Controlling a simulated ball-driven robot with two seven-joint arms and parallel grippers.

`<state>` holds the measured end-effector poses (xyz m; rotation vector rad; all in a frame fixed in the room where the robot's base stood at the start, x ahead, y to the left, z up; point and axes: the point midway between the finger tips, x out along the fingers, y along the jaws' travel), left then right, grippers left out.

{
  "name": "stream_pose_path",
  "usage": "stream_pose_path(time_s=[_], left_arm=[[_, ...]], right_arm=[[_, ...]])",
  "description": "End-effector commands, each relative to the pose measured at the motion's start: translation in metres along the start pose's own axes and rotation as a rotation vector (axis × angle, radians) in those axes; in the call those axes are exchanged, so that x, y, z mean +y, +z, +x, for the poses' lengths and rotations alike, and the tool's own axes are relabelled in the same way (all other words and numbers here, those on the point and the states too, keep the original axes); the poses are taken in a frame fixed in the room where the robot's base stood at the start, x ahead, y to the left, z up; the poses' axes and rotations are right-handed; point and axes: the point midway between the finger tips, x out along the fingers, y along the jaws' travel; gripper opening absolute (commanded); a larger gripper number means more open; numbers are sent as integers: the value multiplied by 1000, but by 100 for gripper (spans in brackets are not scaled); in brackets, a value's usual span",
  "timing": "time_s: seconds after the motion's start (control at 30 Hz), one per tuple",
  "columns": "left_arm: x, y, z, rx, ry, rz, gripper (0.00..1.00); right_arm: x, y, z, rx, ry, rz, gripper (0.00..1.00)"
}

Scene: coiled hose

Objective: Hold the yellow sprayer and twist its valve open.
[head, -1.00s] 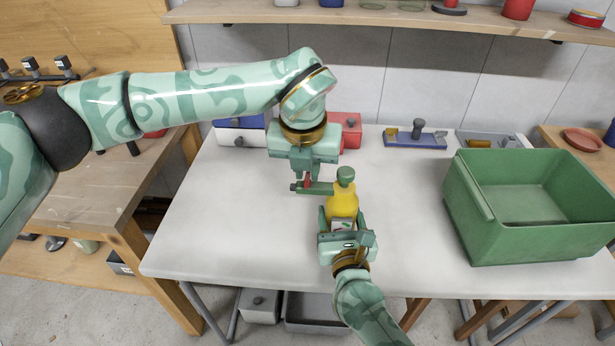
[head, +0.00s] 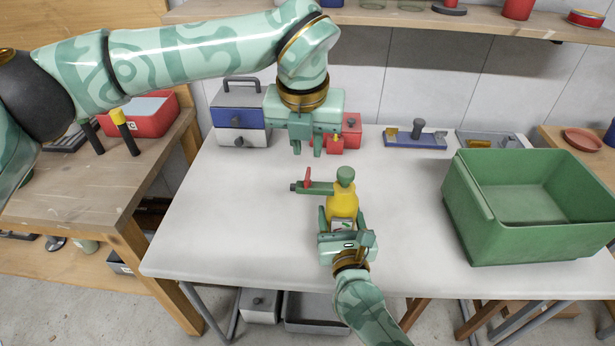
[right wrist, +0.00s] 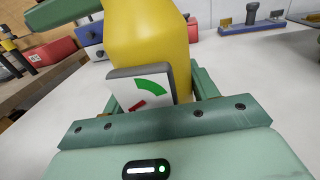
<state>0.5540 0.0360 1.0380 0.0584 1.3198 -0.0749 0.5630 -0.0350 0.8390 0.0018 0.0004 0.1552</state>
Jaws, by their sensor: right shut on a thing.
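The yellow sprayer (head: 343,203) stands upright on the white table, with a green cap and a green nozzle (head: 318,188) pointing left. A small red valve lever (head: 308,177) sticks up from the nozzle. My right gripper (head: 341,219) is shut on the sprayer's body from the near side. My left gripper (head: 306,149) is above and behind the nozzle, fingers down and apart, empty and clear of the lever. In the right wrist view, the sprayer (right wrist: 150,45) carries a white dial (right wrist: 140,90) with a green arc and a red needle below the arc.
A green bin (head: 480,220) stands at the right of the table. A drawer box (head: 240,115), red blocks (head: 351,128) and a blue tray (head: 415,140) are at the back. The table's left part is clear.

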Motion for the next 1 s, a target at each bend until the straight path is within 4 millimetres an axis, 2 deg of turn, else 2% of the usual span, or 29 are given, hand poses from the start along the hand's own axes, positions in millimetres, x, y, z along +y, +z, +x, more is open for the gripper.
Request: stream_pose_path(time_s=[0.27,0.3,0.37,0.77,1.0], left_arm=[[0,0,-2,1,0,1,21],[0,0,-2,0,0,1,21],[0,0,-2,0,0,1,21],[0,0,-3,-1,0,1,21],[0,1,-10,-5,0,1,21]], right_arm=[[0,-2,0,3,0,0,25],[0,-1,0,1,0,0,70],[0,-1,0,1,0,0,84],[0,-1,-4,2,0,0,84],[0,0,-27,1,0,0,84]])
